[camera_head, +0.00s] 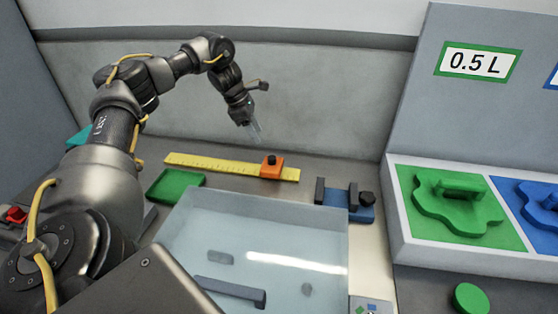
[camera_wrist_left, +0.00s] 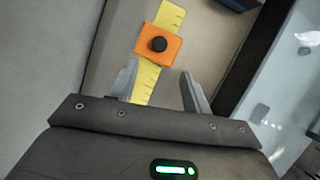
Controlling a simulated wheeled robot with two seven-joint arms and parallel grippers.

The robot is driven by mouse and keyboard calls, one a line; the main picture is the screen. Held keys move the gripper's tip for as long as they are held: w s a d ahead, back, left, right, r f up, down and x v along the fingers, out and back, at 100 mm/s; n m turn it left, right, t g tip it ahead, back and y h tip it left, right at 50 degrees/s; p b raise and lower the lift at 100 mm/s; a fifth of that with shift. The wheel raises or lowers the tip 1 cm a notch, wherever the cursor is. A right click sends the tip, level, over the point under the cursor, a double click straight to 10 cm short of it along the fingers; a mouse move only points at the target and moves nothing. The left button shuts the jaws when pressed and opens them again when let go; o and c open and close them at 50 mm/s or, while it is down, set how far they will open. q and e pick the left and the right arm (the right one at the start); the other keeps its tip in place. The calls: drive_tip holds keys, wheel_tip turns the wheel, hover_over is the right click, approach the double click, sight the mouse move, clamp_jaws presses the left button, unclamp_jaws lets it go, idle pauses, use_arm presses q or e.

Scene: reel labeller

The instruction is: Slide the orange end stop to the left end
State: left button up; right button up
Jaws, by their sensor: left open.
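The orange end stop (camera_head: 272,167) with a black knob sits on the yellow ruler-like rail (camera_head: 215,165), near the rail's right end in the head view. In the left wrist view the orange end stop (camera_wrist_left: 159,45) lies just beyond my fingertips, with the yellow rail (camera_wrist_left: 146,82) running between the fingers. My left gripper (camera_head: 254,130) is open and empty, above and behind the rail, a little left of the stop in the head view. Its two fingers also show in the left wrist view (camera_wrist_left: 158,78). My right gripper is not in view.
A translucent bin (camera_head: 255,214) holding grey pieces stands in front of the rail. A green tray (camera_head: 175,186) is at the rail's left, and a blue-and-black fixture (camera_head: 346,199) is at the right. The back wall (camera_head: 320,100) rises close behind the rail.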

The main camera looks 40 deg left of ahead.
sight(271, 158)
use_arm(q)
drive_tip(key=p+x, duration=0.1)
drive_tip(key=x, duration=1)
drive_tip(key=shift+a, duration=0.1)
clamp_jaws()
